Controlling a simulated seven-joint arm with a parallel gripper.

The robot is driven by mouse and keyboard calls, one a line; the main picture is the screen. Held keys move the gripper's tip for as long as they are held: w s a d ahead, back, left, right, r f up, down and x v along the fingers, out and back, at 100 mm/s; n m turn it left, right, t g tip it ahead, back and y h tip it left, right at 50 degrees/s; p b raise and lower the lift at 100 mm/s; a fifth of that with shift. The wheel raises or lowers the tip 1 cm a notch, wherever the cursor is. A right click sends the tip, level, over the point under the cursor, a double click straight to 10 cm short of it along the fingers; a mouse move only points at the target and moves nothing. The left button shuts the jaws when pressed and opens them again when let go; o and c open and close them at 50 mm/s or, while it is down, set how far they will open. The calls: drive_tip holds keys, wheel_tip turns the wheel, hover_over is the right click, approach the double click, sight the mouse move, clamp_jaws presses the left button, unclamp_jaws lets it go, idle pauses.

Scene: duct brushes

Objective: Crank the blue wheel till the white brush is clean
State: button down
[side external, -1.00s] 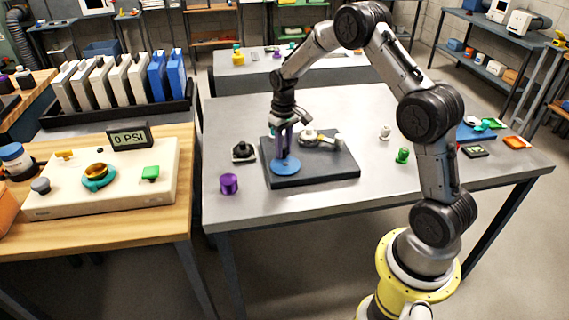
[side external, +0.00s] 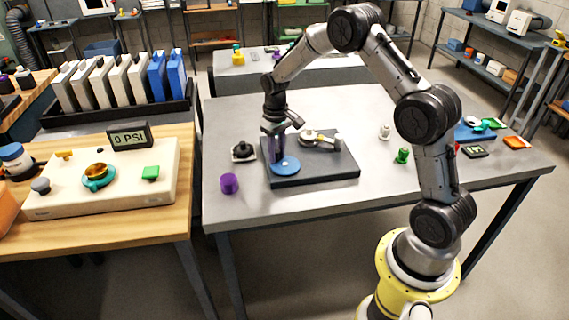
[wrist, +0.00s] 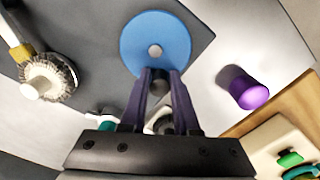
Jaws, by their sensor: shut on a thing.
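The blue wheel (side external: 287,166) lies flat on a dark grey base plate (side external: 335,172); it also shows in the wrist view (wrist: 155,32) with a pale hub. My gripper (side external: 275,157) points down at the wheel's left rim. In the wrist view its purple fingers (wrist: 160,78) are shut at the rim; the gripped part, seemingly the crank handle, is mostly hidden between them. The white brush (wrist: 66,77) shows at left in the wrist view, with grey-brown tinged bristles and a white hub. In the side view the brush (side external: 309,135) is small, behind the wheel.
A purple cylinder (side external: 229,183) stands left of the base plate. A black knob on a square base (side external: 243,151) is close to my gripper's left. A green piece (side external: 402,155) and a white piece (side external: 385,132) stand to the right. The table front is clear.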

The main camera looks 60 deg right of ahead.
drive_tip(key=shift+a, duration=0.1)
drive_tip(key=shift+w+a+r, duration=0.1)
drive_tip(key=shift+a, duration=0.4)
drive_tip(key=shift+w+r, duration=0.1)
drive_tip(key=shift+r, duration=0.05)
drive_tip(key=shift+a+r, duration=0.25)
drive_tip(key=shift+a, duration=0.3)
